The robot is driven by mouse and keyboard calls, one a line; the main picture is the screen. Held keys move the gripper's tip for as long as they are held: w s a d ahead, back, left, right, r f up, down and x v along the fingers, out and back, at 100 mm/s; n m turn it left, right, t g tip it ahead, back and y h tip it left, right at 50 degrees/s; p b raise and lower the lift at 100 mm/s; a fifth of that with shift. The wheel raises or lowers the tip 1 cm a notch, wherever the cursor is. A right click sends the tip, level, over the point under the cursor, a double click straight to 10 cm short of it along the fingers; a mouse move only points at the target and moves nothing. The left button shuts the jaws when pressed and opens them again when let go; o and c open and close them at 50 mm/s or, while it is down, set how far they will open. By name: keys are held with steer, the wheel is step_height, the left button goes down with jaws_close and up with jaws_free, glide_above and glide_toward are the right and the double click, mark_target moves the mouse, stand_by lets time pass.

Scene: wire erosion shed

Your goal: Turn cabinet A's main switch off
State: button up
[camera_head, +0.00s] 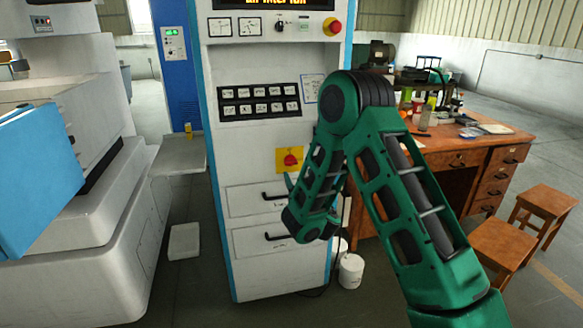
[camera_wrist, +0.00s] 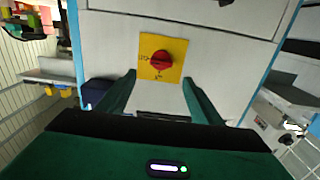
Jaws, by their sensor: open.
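The main switch is a round red knob (camera_wrist: 161,60) on a square yellow plate (camera_wrist: 147,72). In the wrist view its bar looks roughly level across the picture, and the small dark marks on the plate are too blurred to read surely. In the head view the red knob (camera_head: 291,160) sits on the front of the white cabinet (camera_head: 245,155), above two drawers. My gripper (camera_wrist: 160,80) is open and empty, facing the plate, with one finger to each side of it and the knob between and beyond the tips. In the head view my wrist mostly hides the gripper.
Drawer handles (camera_head: 274,196) stick out below the switch. A wooden desk (camera_head: 450,150) stands to the right, a large machine (camera_head: 75,190) to the left. White buckets (camera_head: 351,271) stand at the cabinet's foot.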

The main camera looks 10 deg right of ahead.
mark_target(291, 163)
steer(key=shift+w+a, duration=0.1)
steer(key=shift+w, duration=4.8)
steer(key=shift+a, duration=0.1)
steer(key=c, duration=1.1)
